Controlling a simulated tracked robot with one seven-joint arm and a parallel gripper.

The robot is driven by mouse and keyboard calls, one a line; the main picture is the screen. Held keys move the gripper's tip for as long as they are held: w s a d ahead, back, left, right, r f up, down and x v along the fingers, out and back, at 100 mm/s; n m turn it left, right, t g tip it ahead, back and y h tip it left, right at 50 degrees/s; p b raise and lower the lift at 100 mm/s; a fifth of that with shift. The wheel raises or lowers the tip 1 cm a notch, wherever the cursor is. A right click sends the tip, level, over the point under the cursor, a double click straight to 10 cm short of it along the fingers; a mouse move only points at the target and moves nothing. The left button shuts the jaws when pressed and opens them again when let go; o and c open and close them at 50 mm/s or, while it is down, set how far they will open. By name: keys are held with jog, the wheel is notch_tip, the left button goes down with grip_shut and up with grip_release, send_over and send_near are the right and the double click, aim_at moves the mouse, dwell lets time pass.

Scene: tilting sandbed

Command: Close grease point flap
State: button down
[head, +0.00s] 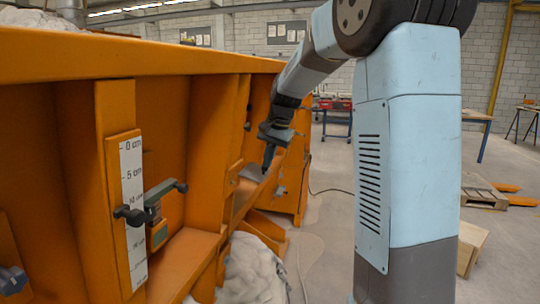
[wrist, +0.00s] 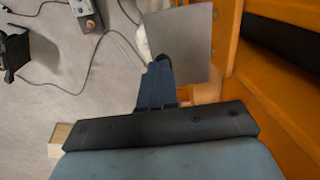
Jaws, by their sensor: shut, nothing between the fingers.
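A grey metal flap (wrist: 190,35) stands out from the orange sandbed frame in the wrist view. In the head view a small grey plate, which looks like the same flap (head: 253,173), shows low on the frame's side. My gripper (head: 267,166) is shut and empty, pointing down close by the flap. In the wrist view its dark fingertips (wrist: 161,68) overlap the flap's lower left edge. I cannot tell whether they touch it. The grease point itself cannot be made out.
The orange sandbed wall (head: 200,65) runs along the left, with a depth scale (head: 131,200) and a clamp handle (head: 165,190). A cable (wrist: 85,57) runs across the floor.

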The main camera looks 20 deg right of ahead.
jog(key=f+y, duration=0.1)
jog(key=t+y, duration=0.1)
jog(key=f+t+y, duration=0.1)
jog(key=shift+s+d+f, duration=0.25)
jog(key=shift+d+f, duration=0.05)
jog(key=shift+d, duration=0.1)
jog(key=w+a+f+t+y, duration=0.1)
jog(key=w+a+f+y, duration=0.1)
jog(key=f, duration=0.7)
jog(key=shift+w+a+f+t+y, duration=0.15)
jog(key=shift+a+f+t+y, duration=0.2)
jog(key=shift+a, duration=0.45)
jog(key=shift+r, duration=0.1)
dwell(1.4)
jog(key=shift+d, duration=0.1)
